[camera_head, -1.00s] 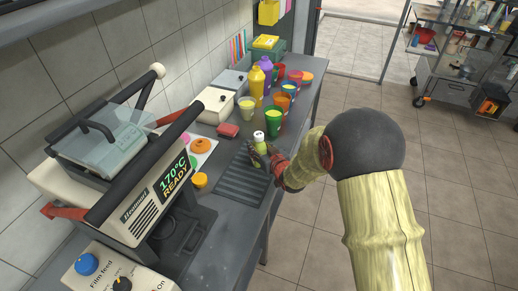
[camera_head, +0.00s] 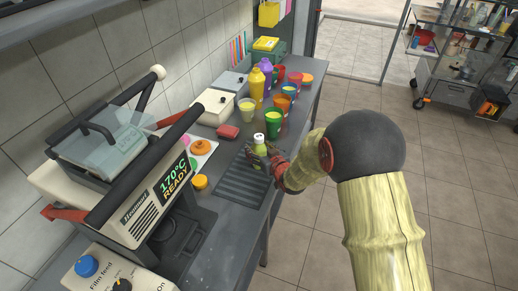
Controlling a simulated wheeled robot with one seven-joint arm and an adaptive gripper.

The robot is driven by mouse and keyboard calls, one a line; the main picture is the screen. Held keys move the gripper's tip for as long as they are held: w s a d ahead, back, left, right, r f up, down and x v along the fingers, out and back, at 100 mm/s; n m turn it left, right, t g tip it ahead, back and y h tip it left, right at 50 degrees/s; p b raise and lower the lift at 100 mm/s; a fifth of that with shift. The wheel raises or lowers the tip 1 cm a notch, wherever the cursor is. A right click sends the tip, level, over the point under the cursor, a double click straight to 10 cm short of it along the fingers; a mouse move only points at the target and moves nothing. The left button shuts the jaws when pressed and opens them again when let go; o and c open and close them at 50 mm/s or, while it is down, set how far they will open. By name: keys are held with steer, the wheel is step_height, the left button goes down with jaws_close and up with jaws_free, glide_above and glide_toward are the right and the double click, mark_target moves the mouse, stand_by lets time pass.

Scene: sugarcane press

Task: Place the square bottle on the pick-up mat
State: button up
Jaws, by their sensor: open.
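The square bottle (camera_head: 259,147) is small, with yellow-green contents and a white cap. It stands upright at the far end of the dark ribbed mat (camera_head: 243,187) on the counter. My gripper (camera_head: 262,157) is at the bottle from the right, with its dark fingers open on both sides of it. Part of the bottle's lower body is hidden by the fingers, so I cannot tell whether they touch it.
A sealing machine (camera_head: 150,200) stands at the near left. Several cups, including a green one (camera_head: 273,120), and a yellow bottle (camera_head: 256,85) stand beyond the mat.

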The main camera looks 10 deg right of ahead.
steer(key=s+d+r+m+g+h+p, duration=0.1)
steer(key=s+d+r+g+h, duration=0.1)
steer(key=s+r, duration=0.65)
steer(key=s+d+r+g+h+p, duration=0.1)
steer(key=s+d+r+g+p, duration=0.15)
steer(key=s+r, duration=0.65)
steer(key=s+a+r+g, duration=0.2)
steer(key=s, duration=0.9)
steer(key=s+a+r+m+g, duration=0.1)
steer(key=s+a+r, duration=0.1)
steer(key=s, duration=1)
steer(key=shift+s+a+r+g+y+b, duration=0.2)
steer(key=shift+r+g+y+b, duration=0.15)
steer(key=shift+r, duration=0.25)
steer(key=shift+w, duration=0.1)
steer(key=shift+c, duration=0.7)
